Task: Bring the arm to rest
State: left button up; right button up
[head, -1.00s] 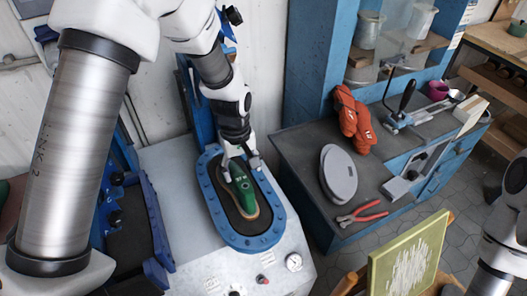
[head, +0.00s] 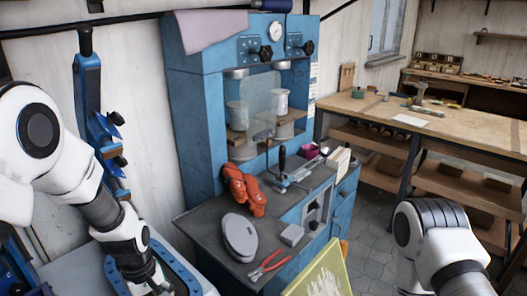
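My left arm comes in from the left. Its gripper (head: 150,283) points down at the bottom edge, over the blue-rimmed oval bed (head: 180,266) of the press. Its fingertips are cut off or hidden, so I cannot tell whether it is open or shut. The green shoe last is not visible now. My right arm (head: 432,245) stands at the lower right; its gripper is out of the picture.
A blue cabinet machine (head: 195,110) stands behind a dark worktop (head: 200,222). Orange gloves (head: 244,190), a grey oval pad (head: 239,237) and red pliers (head: 268,266) lie on it. A wooden bench (head: 360,107) stands back right.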

pick_arm(q)
jog(key=s+f+m+b, duration=0.4)
jog(key=s+f+m, duration=0.5)
jog(key=s+f, duration=1.2)
notch_tip(320, 180, down, 2)
jog(key=shift+s+a+f+t+y, duration=0.1)
jog(key=shift+s+a+t+y, duration=0.2)
jog(key=shift+a, duration=0.1)
pick_arm(e)
jog(key=f, duration=0.4)
jog(key=shift+w+a+f, duration=0.1)
jog(key=shift+w+f, duration=0.05)
jog(key=shift+w, duration=0.2)
jog(key=shift+f, duration=0.1)
